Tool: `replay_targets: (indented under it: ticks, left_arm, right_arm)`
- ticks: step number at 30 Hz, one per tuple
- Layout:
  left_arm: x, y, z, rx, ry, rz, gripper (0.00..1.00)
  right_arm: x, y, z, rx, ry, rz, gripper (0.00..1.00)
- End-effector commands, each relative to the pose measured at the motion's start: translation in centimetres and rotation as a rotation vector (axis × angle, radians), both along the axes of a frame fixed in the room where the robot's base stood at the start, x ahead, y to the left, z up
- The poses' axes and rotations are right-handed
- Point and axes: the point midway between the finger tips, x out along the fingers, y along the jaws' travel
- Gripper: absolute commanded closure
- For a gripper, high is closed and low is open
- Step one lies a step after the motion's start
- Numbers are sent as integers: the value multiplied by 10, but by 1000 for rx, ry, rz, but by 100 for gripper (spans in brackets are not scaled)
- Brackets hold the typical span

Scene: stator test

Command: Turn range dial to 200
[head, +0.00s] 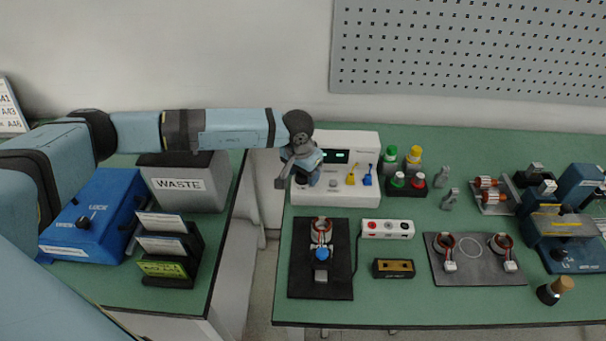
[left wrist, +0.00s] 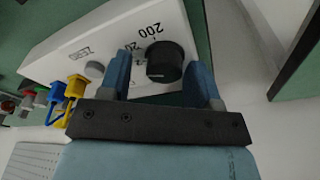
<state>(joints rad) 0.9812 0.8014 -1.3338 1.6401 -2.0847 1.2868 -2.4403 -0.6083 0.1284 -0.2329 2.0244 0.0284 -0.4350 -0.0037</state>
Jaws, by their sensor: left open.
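The white tester (head: 335,193) stands at the back left of the right-hand green bench, its small display lit green. Its black range dial (left wrist: 165,62) shows in the left wrist view, with printed numbers around it, among them 200 (left wrist: 149,30). My left gripper (left wrist: 163,80) is open, with its two blue fingers on either side of the dial. I cannot tell whether the fingers touch it. My right gripper is not in view.
Yellow and blue plugs (head: 359,176) sit on the tester's front, right of the gripper. Green and yellow capped parts (head: 402,165) stand to the right. A black mat with a stator (head: 321,255) lies in front. A gap separates this bench from the left one with the WASTE bin (head: 186,183).

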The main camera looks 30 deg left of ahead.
Motion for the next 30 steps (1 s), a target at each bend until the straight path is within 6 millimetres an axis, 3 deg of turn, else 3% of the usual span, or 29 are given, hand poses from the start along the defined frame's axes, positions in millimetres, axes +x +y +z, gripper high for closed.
replay_targets:
  ticks: [5, 17, 30]
  left_arm:
    - [0, 1, 6, 1, 0, 1, 43]
    - [0, 1, 59, 2, 0, 1, 43]
    - [1, 0, 61, -4, 1, 48, 43]
  right_arm:
    - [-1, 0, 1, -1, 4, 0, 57]
    - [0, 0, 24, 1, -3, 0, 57]
    - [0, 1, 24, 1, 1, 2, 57]
